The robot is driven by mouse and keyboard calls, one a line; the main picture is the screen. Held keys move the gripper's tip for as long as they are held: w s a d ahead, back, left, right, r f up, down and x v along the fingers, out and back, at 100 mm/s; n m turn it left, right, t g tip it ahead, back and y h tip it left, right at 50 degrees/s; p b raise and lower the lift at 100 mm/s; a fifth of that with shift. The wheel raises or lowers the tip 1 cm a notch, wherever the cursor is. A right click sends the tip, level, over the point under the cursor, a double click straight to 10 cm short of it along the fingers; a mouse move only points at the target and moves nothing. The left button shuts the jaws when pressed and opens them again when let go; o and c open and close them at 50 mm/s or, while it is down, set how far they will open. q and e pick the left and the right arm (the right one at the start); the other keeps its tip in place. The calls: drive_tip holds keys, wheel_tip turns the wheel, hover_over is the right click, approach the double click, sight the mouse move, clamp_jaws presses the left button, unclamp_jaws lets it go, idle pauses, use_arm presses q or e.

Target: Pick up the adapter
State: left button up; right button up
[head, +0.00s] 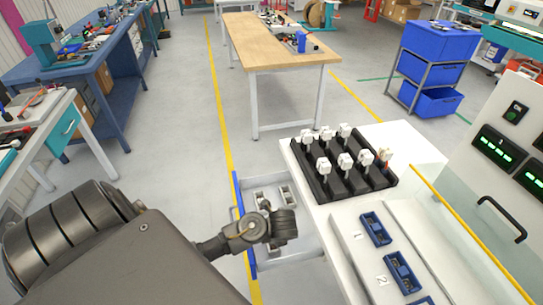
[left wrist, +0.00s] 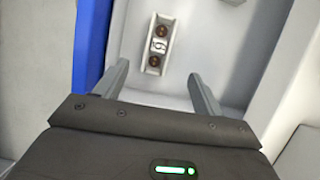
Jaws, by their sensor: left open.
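A small light-grey adapter (left wrist: 158,47) with two round brown sockets lies on the floor of an open white drawer (left wrist: 131,45) in the left wrist view. It sits ahead of my left gripper (left wrist: 163,84), between the lines of its two fingers and apart from them. The gripper is open and empty. In the head view my left arm reaches in from the left, and the gripper's wrist end is over the drawer; its fingers are hard to make out there. Small grey pieces (head: 259,199) show in the drawer beyond it. My right gripper is not in view.
The drawer has a blue front (head: 239,205) and sticks out left from a white bench. On the bench stand a black rack (head: 383,180) with several white-topped connectors and numbered blue holders (head: 375,229). A wooden table (head: 262,40) stands farther back, with clear floor between.

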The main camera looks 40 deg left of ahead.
use_arm(q)
drive_tip(key=shift+m, duration=0.3)
drive_tip(key=x, duration=0.5)
drive_tip(key=shift+w+a+f+b, duration=0.15)
drive_tip(key=shift+a+b, duration=0.05)
drive_tip(key=shift+b, duration=0.15)
drive_tip(key=shift+s+x, duration=0.2)
drive_tip(key=shift+x, duration=1.9)
drive_tip(key=shift+w+a+f, duration=0.15)
drive_tip(key=shift+f, duration=0.45)
drive_tip(key=c, duration=1.1)
drive_tip(key=shift+c, duration=0.2)
